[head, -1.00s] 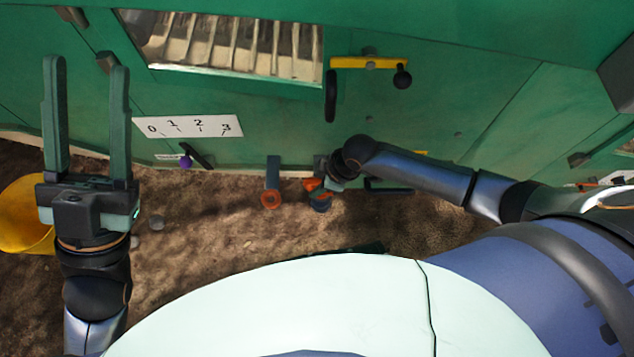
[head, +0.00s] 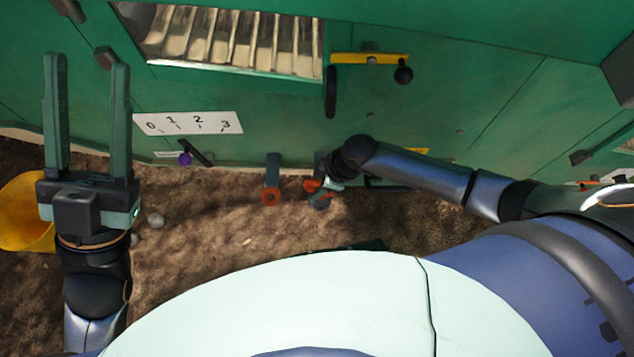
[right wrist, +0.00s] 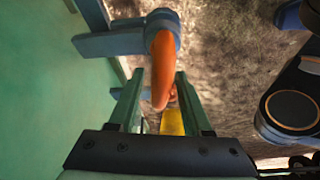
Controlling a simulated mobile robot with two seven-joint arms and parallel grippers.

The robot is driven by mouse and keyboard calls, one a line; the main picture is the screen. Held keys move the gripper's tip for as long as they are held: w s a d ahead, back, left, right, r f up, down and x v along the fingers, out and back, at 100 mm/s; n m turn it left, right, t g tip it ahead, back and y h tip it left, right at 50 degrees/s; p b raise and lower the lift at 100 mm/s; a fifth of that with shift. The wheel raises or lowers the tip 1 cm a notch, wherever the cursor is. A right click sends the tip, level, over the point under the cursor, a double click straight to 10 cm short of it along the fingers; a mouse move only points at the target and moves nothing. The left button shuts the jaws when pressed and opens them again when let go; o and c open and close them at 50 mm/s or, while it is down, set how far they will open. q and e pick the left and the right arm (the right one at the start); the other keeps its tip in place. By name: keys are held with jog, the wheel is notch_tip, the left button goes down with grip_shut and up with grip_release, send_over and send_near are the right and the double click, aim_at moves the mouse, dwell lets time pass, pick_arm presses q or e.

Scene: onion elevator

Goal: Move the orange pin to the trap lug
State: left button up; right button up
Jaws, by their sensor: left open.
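My left gripper (head: 88,125) is open and empty at the far left.
The green machine wall (head: 480,90) carries a yellow bar with a black knob (head: 403,75), a 0-to-3 scale plate (head: 190,123) and a purple-knobbed lever (head: 185,159). A yellow bucket (head: 22,215) stands at the left. Bare soil lies below the lugs.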

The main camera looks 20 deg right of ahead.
jog(key=shift+o, duration=0.4)
pick_arm(q)
notch_tip(320, 180, up, 6)
jog(key=m+p, duration=0.1)
jog(key=p, duration=0.5)
pick_arm(e)
jog(key=v, duration=1)
jog(key=shift+r, duration=0.1)
jog(key=shift+v, duration=0.9)
jog(key=shift+s+d+r, duration=0.1)
jog(key=shift+d+r, duration=0.05)
jog(key=shift+r, duration=0.1)
pick_arm(q)
jog(key=w+f+n+y, duration=0.2)
jog(key=f+y, duration=0.1)
jog(key=w+a+f+n+y, duration=0.1)
jog(key=shift+w+f+y, duration=0.1)
jog(key=shift+f+y, duration=0.2)
jog(key=shift+f, duration=0.1)
